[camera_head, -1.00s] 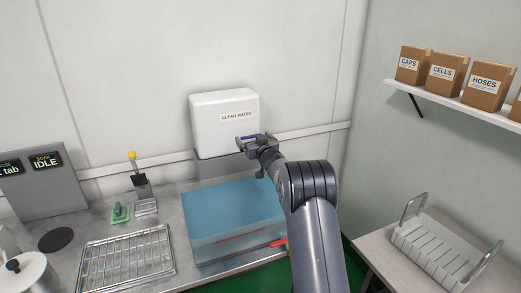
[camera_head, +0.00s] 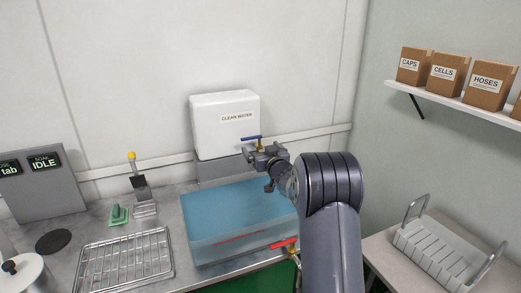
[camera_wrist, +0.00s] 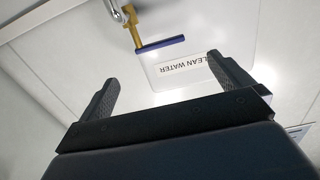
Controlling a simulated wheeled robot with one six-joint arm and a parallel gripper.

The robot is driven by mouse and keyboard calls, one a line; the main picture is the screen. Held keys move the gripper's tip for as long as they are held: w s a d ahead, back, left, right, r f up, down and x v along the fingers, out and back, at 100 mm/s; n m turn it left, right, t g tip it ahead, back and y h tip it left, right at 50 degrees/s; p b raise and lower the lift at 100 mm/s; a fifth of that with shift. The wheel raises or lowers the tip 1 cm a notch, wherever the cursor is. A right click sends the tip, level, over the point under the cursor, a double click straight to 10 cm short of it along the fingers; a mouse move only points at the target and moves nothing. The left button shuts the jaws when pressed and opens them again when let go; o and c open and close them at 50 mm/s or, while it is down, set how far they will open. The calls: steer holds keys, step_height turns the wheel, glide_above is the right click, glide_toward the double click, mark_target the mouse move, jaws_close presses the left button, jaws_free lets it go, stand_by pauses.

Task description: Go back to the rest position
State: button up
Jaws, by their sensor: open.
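My gripper (camera_head: 260,153) is open and empty in the head view, in front of the clean water tank's tap. In the wrist view its two fingers (camera_wrist: 168,92) stand wide apart with nothing between them. The tap's blue lever (camera_head: 251,137) shows just above the gripper, and the wrist view shows the blue lever (camera_wrist: 160,44) on its brass stem beyond the fingers, apart from them. The white tank (camera_head: 224,112) is labelled CLEAN WATER. My arm reaches up from the lower right, over the right side of the blue water basin.
The water basin (camera_head: 230,250) stands below the tap, with a red-handled valve (camera_head: 284,243) at its right front. A wire rack (camera_head: 123,262), green object (camera_head: 118,215) and yellow-topped lever (camera_head: 132,157) are left. A white rack (camera_head: 437,248) stands right, below a shelf (camera_head: 455,103) of boxes.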

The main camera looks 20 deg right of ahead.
mark_target(252, 138)
steer(key=shift+w, duration=0.1)
steer(key=shift+w+a+p, duration=0.15)
steer(key=shift+w+p, duration=0.3)
steer(key=shift+w, duration=1.3)
steer(key=shift+w+a+p, duration=0.2)
steer(key=shift+w+p, duration=0.3)
steer(key=shift+w, duration=1.3)
steer(key=shift+w+a+p, duration=0.15)
steer(key=shift+w+p, duration=0.3)
steer(key=shift+w, duration=1.3)
